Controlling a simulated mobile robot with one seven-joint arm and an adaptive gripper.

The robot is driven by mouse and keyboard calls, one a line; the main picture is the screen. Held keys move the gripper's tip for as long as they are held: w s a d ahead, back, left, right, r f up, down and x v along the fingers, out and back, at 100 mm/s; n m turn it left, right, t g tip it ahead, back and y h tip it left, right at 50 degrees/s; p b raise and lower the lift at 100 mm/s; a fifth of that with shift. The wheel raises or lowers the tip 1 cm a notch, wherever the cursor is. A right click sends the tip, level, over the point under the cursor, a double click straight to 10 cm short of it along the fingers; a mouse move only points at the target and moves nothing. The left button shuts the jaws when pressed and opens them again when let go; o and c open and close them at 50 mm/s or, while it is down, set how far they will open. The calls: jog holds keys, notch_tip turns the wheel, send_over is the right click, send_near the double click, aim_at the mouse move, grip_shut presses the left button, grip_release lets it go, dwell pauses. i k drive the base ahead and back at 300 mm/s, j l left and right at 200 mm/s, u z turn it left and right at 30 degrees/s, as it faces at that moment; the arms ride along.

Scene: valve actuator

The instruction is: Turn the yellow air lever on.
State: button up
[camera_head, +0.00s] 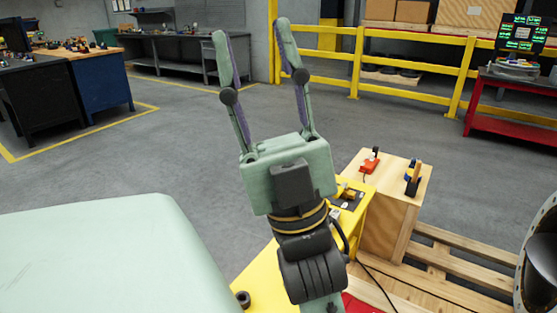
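My gripper (251,30) is pale green with dark pads and fills the upper middle of the head view. Its two fingers are spread apart with nothing between them, and they point up in the picture, over the open floor. A small yellow piece (349,192) sits on a dark plate on top of a yellow stand (366,205), just right of my gripper's base. It looks like the yellow air lever, but it is too small to make out its position. My gripper is apart from it. My wrist hides part of the stand.
Right of the stand is a wooden box (388,215) with a red device (370,164) and a blue-and-orange device (412,180) on top. A wooden pallet (440,268) and a round metal flange (540,255) are at the lower right. Yellow railing (400,62) stands behind; the grey floor between is clear.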

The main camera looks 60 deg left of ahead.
aim_at(343, 186)
jog(key=u, duration=1.3)
jog(key=j+z, duration=0.1)
jog(key=j, duration=0.4)
jog(key=k+j+z, duration=0.1)
jog(key=j, duration=0.4)
jog(key=j+z, duration=0.1)
jog(key=j, duration=0.4)
jog(key=i+j+z, duration=0.1)
jog(key=j+z, duration=0.25)
jog(key=j, duration=0.85)
jog(key=i+j+z, duration=0.3)
jog(key=i+j, duration=0.15)
jog(key=j, duration=0.25)
jog(key=i+j+z, duration=0.15)
jog(key=j, duration=0.2)
jog(key=i+j, duration=0.2)
jog(key=i+j+z, duration=0.15)
jog(key=i, duration=0.3)
